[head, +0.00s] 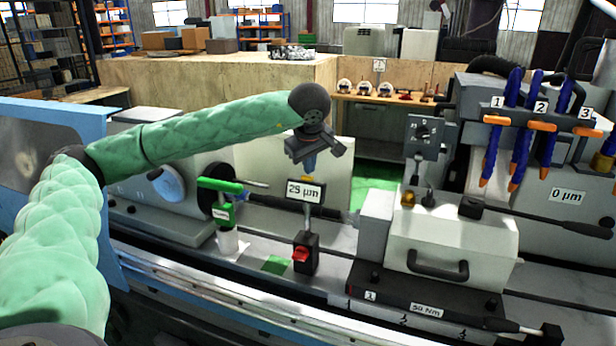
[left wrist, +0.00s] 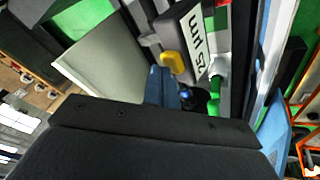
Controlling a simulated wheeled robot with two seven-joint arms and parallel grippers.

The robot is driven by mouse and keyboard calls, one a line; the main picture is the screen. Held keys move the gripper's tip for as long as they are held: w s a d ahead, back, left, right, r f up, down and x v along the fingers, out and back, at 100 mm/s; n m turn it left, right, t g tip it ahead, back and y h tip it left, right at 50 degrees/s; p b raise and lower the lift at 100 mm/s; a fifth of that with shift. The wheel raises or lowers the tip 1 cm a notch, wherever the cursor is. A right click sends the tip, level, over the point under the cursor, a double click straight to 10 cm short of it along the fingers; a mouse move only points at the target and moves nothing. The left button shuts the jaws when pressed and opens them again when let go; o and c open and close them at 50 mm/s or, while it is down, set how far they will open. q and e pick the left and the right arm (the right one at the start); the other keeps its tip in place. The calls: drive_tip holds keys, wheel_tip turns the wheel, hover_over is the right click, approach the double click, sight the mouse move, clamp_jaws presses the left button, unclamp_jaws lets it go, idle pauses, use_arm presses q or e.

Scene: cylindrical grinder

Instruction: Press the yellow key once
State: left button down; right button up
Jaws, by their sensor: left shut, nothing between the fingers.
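The yellow key (left wrist: 172,62) shows in the left wrist view beside the white "25 µm" sign (left wrist: 196,45). In the head view a small yellow part of the key (head: 311,178) shows just above the "25 µm" sign (head: 304,192), which stands on a thin post above a dark block with a red switch (head: 301,254). My left gripper (head: 309,165) points down right above the key, its blue fingers shut and empty. In the left wrist view its fingertips (left wrist: 163,85) are close to the key; I cannot tell whether they touch. My right gripper is not in view.
A green-handled part (head: 220,186) stands left of the sign. At right are a grey housing with a black handle (head: 437,268), a small control box with a knob (head: 424,136) and numbered blue hoses (head: 501,125). A wooden bench (head: 385,98) is behind.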

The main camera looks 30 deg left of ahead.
use_arm(q)
drive_tip(key=shift+f, duration=0.15)
idle(0.7)
drive_tip(key=shift+w+a+r, duration=0.1)
drive_tip(key=shift+w+r, duration=0.2)
drive_tip(key=shift+r, duration=0.5)
drive_tip(key=r, duration=0.1)
drive_tip(key=w+r, duration=0.1)
drive_tip(key=r, duration=0.1)
drive_tip(key=r+p, duration=0.1)
drive_tip(key=shift+w+a+r, duration=0.2)
drive_tip(key=shift+w+r, duration=0.15)
drive_tip(key=shift+w, duration=0.05)
idle(0.6)
